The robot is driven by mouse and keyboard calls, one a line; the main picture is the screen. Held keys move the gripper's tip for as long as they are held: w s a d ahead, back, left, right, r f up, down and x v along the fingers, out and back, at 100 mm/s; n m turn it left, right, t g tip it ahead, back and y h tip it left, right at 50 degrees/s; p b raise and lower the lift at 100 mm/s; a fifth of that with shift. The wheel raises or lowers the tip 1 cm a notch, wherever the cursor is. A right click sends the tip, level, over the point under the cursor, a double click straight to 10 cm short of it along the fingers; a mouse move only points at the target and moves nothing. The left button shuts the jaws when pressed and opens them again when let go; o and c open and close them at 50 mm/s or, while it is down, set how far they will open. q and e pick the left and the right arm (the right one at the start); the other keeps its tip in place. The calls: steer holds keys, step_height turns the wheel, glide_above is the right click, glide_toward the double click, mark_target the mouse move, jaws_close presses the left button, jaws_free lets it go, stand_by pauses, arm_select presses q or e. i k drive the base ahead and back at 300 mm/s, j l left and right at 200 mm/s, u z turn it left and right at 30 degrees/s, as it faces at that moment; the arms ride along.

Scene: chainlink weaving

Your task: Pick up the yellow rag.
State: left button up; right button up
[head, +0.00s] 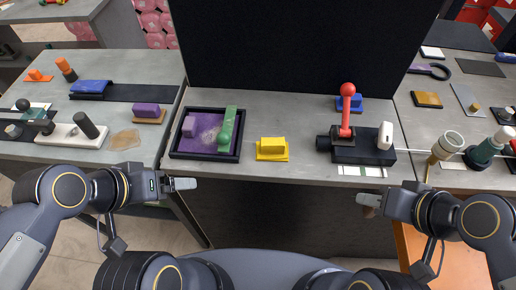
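A yellow block-shaped piece (272,145) sits on a flat yellow base (264,156) near the front middle of the central grey table. I cannot tell which part is cloth; these are the only clearly yellow things there. My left gripper (182,184) is in front of the table edge, left of and nearer than the yellow piece. My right gripper (369,199) is in front of the edge, well to its right. Neither gripper touches the yellow piece. The finger gaps are too small to make out.
A tall dark panel (300,50) rises behind. Side tables hold several items.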

mark_target(269, 149)
steer(key=z, duration=1.85)
steer(key=k+j+u, duration=0.1)
steer(key=u, duration=0.35)
steer(key=j+u, duration=0.15)
steer(key=u, duration=0.3)
steer(key=j+u, duration=0.2)
steer(key=u, duration=0.25)
steer(key=k+z, duration=0.1)
steer(key=z, duration=1.15)
steer(key=k+j+z, duration=0.5)
